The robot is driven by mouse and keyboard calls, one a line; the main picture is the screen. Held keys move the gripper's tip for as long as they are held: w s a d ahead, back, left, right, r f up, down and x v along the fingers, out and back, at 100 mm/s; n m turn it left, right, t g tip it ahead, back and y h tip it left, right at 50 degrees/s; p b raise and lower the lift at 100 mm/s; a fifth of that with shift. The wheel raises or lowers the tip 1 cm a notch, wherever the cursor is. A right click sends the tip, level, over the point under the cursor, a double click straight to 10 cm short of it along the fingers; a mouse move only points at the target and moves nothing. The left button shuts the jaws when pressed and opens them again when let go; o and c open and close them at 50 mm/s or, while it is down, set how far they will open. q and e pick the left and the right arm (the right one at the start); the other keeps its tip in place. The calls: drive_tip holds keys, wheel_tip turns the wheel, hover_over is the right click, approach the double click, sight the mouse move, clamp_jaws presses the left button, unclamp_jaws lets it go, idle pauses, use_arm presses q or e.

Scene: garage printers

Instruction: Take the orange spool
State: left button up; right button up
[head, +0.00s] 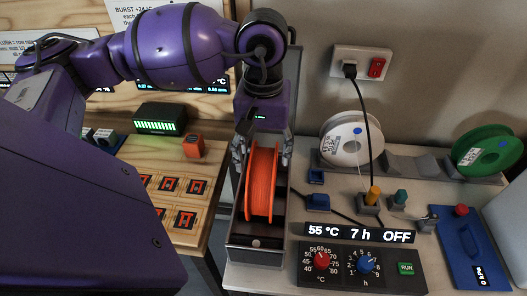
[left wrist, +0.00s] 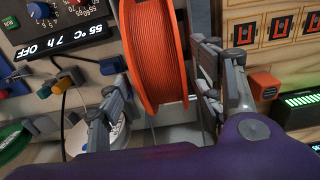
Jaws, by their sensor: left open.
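The orange spool (head: 261,184) stands upright in an open narrow dark box (head: 255,243) in the head view. My left gripper (head: 263,152) comes down from above, with one finger on each side of the spool's upper part. In the left wrist view the orange spool (left wrist: 155,50) lies between the two open fingers of my left gripper (left wrist: 160,92). A gap shows on the side of the left finger; the right finger is close to the spool's flange, and I cannot tell whether it touches. My right gripper is in neither view.
A white spool (head: 352,139) and a green spool (head: 486,151) stand on the bench to the right. A control panel (head: 345,268) with red and blue knobs is in front. A black cable hangs from the wall socket (head: 362,64). A wooden table (head: 170,160) is at left.

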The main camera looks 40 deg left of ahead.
use_arm(q)
drive_tip(key=c, duration=1.1)
drive_tip(key=shift+r, duration=0.1)
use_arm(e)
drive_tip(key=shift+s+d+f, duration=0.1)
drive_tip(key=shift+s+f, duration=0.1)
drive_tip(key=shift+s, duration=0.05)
use_arm(q)
drive_tip(key=shift+r, duration=0.1)
drive_tip(key=shift+r+p, duration=0.75)
drive_tip(key=shift+r, duration=1.1)
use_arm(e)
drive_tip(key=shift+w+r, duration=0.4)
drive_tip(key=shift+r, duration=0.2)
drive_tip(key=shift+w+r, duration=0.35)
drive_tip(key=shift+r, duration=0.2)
use_arm(q)
drive_tip(key=shift+r, duration=0.1)
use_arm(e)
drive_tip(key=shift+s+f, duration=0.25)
